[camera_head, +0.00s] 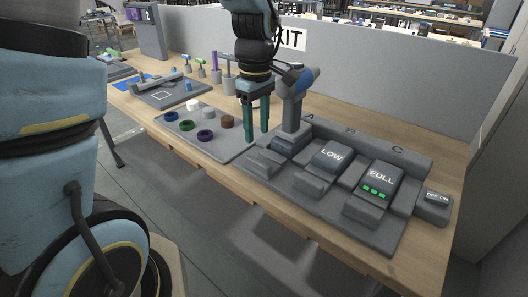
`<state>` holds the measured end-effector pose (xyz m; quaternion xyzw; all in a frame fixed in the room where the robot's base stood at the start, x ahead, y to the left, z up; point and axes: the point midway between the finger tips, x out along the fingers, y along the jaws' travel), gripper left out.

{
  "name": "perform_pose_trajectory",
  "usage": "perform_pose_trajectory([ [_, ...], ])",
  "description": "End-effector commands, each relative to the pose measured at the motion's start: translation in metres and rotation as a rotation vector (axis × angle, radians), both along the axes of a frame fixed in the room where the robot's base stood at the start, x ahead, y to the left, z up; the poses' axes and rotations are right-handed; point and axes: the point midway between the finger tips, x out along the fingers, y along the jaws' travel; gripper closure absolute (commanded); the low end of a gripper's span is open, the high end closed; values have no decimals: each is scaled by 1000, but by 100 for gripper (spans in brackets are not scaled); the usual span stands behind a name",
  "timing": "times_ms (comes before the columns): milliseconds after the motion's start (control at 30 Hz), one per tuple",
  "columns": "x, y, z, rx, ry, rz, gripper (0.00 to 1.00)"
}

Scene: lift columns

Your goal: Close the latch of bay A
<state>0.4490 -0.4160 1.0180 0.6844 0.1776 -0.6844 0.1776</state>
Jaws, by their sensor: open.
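A grey charging-style station holds three bays marked A, B and C on its back ledge (408,158). In bay A, at the left, stands a grey and blue drill-like tool (291,112), its foot in the bay. A grey block that looks like bay A's latch (266,162) sits at the front of that bay; I cannot tell its exact position. My gripper (257,137) points down, open and empty, just left of the tool and above the left end of the station. Whether it touches anything is unclear.
Bay B holds a block marked LOW (331,155); bay C holds one marked FULL (380,178) with green lights. A switch box (433,207) is at the right. A grey board (217,146) with coloured rings lies left. A partition (400,90) stands behind.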

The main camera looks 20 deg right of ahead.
Motion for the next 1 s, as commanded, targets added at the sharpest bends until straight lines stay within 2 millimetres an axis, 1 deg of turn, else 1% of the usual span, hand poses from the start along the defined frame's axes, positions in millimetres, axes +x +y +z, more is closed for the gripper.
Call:
perform_pose_trajectory([
  [300, -1, 2, -59, 5, 5, 0, 48],
  [400, -1, 1, -73, 3, 3, -1, 48],
  [500, 0, 1, -84, 1, 2, -2, 48],
  [667, 0, 1, -92, 0, 1, -1, 48],
  [933, 0, 1, -93, -1, 0, -1, 48],
  [1000, 0, 1, -93, -1, 0, -1, 55],
])
